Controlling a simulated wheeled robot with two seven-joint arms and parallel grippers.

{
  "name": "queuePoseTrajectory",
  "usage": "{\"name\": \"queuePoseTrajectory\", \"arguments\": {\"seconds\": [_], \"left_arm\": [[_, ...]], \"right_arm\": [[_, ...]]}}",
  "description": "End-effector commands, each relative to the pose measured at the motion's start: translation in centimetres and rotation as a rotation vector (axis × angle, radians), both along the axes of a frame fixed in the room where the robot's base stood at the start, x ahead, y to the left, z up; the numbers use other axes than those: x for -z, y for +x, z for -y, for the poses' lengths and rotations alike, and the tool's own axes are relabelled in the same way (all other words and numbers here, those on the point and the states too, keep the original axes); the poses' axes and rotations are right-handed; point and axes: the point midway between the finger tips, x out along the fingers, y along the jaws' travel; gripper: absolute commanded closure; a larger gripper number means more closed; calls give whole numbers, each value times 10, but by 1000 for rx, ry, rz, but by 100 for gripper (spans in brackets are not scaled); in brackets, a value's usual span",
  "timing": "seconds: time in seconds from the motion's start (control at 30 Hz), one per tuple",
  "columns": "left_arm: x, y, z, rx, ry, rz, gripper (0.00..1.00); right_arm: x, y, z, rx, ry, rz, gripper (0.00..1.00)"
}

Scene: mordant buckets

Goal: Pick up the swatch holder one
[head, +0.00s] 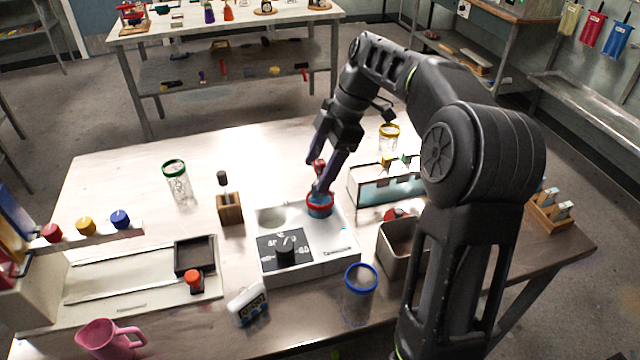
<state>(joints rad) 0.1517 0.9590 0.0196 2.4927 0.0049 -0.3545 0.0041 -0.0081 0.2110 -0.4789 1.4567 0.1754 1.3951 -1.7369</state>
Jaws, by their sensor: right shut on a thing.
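My right gripper (322,172) reaches down over the white console (310,268) in the middle of the table. Its fingers are shut on a small red-topped piece (319,166). Just below the fingertips is a round blue cup with a red rim (320,207), at the console's back right. I cannot tell whether the red piece stands in this cup or is apart from it. No label marks swatch holder one, so I cannot tell for certain that the held piece is it. My left gripper is not in view.
A clear rack (388,186) and a metal bin (398,262) stand right of the console. A blue-rimmed jar (359,292) stands in front, a wooden block (229,208) with a black-handled tool to the left. The table's back left is mostly clear around a green-rimmed jar (177,182).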

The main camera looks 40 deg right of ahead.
Motion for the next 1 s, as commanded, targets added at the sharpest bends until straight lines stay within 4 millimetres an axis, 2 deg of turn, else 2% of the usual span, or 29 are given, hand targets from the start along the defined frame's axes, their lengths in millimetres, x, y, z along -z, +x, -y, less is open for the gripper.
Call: {"name": "queuePoseTrajectory", "arguments": {"seconds": [0.07, 0.2, 1.0], "left_arm": [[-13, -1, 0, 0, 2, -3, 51], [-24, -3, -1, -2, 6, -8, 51], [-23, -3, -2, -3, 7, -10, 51]], "right_arm": [[-22, 0, 1, 2, 0, 0, 70], [-33, 0, 0, 2, 0, -1, 70], [-33, 0, 0, 1, 0, 0, 70]]}}
